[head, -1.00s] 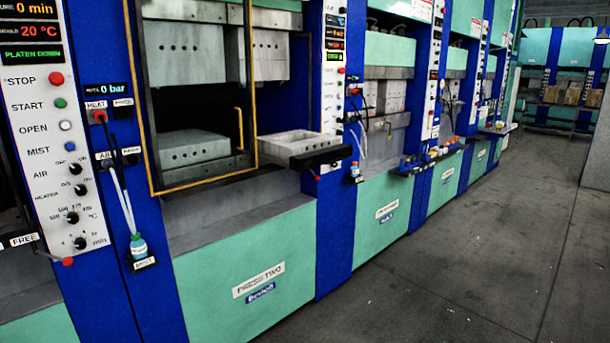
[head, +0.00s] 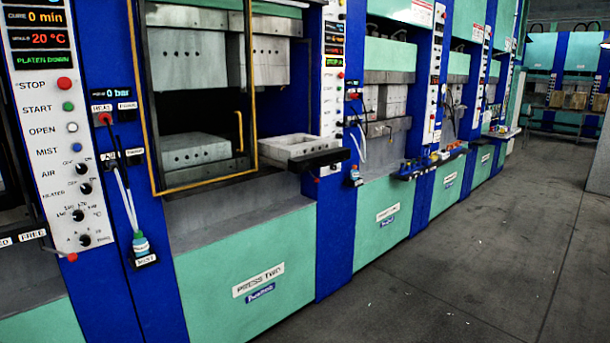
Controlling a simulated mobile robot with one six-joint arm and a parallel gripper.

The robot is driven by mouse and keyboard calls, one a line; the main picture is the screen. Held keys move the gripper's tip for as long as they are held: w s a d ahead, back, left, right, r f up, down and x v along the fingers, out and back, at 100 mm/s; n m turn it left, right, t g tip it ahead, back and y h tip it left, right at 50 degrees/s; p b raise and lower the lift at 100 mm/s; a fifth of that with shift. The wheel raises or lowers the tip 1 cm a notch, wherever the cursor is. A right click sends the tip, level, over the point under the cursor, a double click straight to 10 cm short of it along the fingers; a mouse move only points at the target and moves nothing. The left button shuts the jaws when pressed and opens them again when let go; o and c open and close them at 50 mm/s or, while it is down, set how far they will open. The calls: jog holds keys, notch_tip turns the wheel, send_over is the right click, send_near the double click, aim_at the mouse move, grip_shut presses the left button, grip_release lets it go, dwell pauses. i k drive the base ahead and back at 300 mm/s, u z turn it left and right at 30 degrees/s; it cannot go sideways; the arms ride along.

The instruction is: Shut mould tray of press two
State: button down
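Press two (head: 245,310) stands in the left half of the head view, with a green lower front and a name plate (head: 258,280). A yellow-framed guard door (head: 201,182) with a yellow handle (head: 239,131) covers the left part of the opening. Behind it a lower grey mould block (head: 195,151) lies below an upper block (head: 188,57). My gripper is not in view.
A control panel (head: 50,120) reading "platen down" and a mist bottle (head: 141,245) are on the left. More presses with small protruding shelves (head: 412,172) run back to the right. The grey floor (head: 440,270) in front is clear.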

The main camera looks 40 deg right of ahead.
aim_at(295, 154)
jog(key=z, duration=0.1)
jog(key=i, duration=0.95)
jog(key=u, duration=0.05)
